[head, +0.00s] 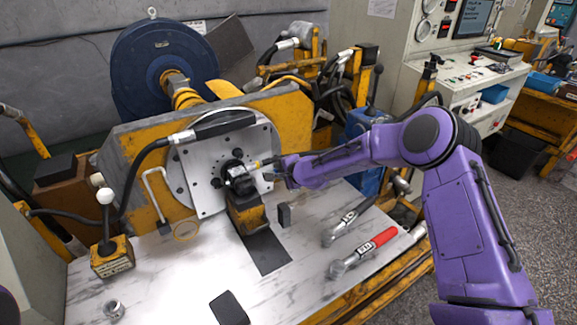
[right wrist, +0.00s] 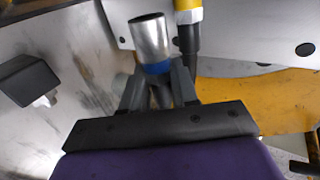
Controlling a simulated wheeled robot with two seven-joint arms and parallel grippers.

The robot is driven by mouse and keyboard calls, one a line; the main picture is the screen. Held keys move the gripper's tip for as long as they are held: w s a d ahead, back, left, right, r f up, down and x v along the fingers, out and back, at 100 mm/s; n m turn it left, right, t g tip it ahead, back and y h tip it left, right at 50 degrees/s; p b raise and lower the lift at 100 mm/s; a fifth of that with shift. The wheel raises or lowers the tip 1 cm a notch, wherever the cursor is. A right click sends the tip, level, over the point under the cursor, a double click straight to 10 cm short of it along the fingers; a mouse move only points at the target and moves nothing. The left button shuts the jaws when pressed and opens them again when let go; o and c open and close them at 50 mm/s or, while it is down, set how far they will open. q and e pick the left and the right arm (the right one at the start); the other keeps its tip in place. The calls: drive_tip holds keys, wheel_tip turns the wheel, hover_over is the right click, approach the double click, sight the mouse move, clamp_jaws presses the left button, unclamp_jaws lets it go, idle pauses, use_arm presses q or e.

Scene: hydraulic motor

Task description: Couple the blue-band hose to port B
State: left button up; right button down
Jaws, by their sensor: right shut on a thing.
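My right gripper (head: 272,172) reaches in from the right, close to the grey motor plate (head: 205,185). In the right wrist view its jaws (right wrist: 158,85) are shut on the hose end with the blue band (right wrist: 158,67). The bare metal coupling (right wrist: 150,38) points away from the gripper. A yellow-band hose end (right wrist: 188,14) is just right of it; its yellow band also shows in the head view (head: 257,163). The dark motor block (head: 239,180) is at the plate's centre. I cannot make out the port letters or whether the coupling touches a port. My left gripper is out of view.
Two wrench-like tools, one grey (head: 345,226) and one red-handled (head: 378,241), lie on the white bench (head: 185,275). A lever box (head: 112,258) stands at the left. A dark block (head: 229,308) and a metal ring (head: 113,309) lie near the front.

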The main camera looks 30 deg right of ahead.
drive_tip(key=shift+s+a, duration=0.1)
drive_tip(key=shift+a, duration=0.95)
drive_tip(key=shift+s+a+p, duration=0.1)
drive_tip(key=shift+a+p, duration=0.45)
drive_tip(key=shift+a, duration=0.4)
drive_tip(key=c, duration=0.8)
unclamp_jaws()
drive_tip(key=shift+r, duration=0.15)
drive_tip(key=shift+s, duration=0.1)
drive_tip(key=shift+c, duration=0.2)
drive_tip(key=p+v, duration=0.4)
drive_tip(key=v, duration=0.2)
drive_tip(key=shift+s+r, duration=0.15)
drive_tip(key=shift+s, duration=0.2)
